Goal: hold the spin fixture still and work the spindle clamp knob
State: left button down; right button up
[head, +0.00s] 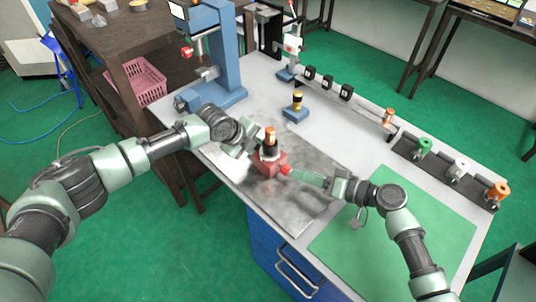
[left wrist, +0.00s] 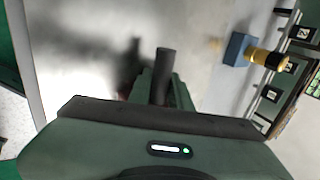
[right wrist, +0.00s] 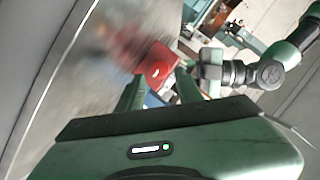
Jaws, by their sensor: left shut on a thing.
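The spin fixture (head: 267,165) has a red block-like body on a metal plate, with a black, orange-topped holder (head: 270,138) upright in it. My left gripper (head: 256,150) is shut on the fixture's left side. In the left wrist view a dark cylindrical part (left wrist: 165,72) stands between its fingers; the rest of the grip is hidden. The red spindle clamp knob (head: 286,169) sticks out on the right side of the fixture. My right gripper (head: 297,173) points at it with fingers apart. In the right wrist view the red knob (right wrist: 158,68) shows between the fingertips; contact cannot be told.
A blue press (head: 220,60) stands at the back left. A small blue block with a yellow-black holder (head: 296,107) stands behind the fixture. A rack of holders (head: 450,168) runs along the right edge.

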aim_at(289, 171)
pick_arm(q)
jog(key=shift+f, duration=0.1)
pick_arm(e)
jog(key=shift+x, duration=2.15)
grip_shut()
jog(key=shift+d, duration=0.1)
